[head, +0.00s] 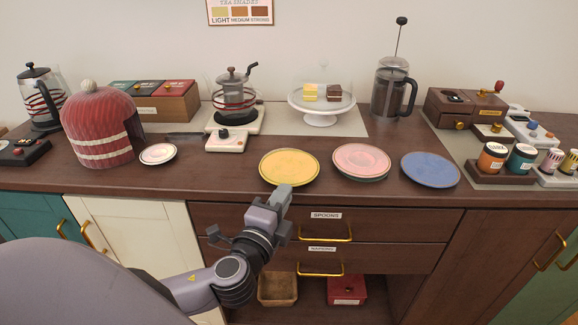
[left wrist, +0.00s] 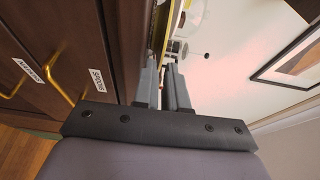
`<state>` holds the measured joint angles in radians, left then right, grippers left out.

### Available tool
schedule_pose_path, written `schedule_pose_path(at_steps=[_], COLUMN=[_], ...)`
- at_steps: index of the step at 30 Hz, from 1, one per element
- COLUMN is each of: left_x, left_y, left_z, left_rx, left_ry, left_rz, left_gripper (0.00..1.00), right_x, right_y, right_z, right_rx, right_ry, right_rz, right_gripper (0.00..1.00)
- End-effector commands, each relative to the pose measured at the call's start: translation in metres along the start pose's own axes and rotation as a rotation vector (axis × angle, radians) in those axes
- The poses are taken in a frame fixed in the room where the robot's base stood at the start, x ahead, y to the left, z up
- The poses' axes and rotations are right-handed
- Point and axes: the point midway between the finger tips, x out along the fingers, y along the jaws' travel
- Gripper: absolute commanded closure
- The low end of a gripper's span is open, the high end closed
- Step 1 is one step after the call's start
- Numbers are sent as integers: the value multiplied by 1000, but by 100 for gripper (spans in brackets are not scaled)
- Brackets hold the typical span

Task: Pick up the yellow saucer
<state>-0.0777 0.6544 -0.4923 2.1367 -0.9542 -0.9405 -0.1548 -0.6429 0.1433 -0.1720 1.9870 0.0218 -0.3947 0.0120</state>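The yellow saucer (head: 289,165) lies flat on the dark wooden counter, near its front edge. My left gripper (head: 284,190) is at the saucer's near rim in the head view, with the fingertips overlapping the rim in the picture. My right gripper is in neither view.
A pink plate (head: 361,160) and a blue plate (head: 430,169) lie to the right of the saucer. A kettle (head: 235,97) on a stand and a glass-covered cake stand (head: 320,117) are behind. Drawers with gold handles (head: 323,239) are below the counter.

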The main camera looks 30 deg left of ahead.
Motion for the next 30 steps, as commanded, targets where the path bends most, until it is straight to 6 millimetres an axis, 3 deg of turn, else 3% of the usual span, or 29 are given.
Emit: schedule_pose_path(at_steps=[3,8,15,17,30], left_x=[17,29,30,30,30], left_y=[-2,-1,0,0,-4], left_z=[2,2,2,2,2], left_rx=[1,0,-1,-1,-1], left_ry=[0,0,1,1,0], left_rz=[-2,-1,1,1,-1], left_gripper=[88,88,88,100,100], right_x=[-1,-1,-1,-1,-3], right_y=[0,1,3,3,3], right_z=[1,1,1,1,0], right_rx=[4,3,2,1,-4], right_ry=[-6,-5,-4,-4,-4], right_rz=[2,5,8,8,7], right_gripper=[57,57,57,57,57])
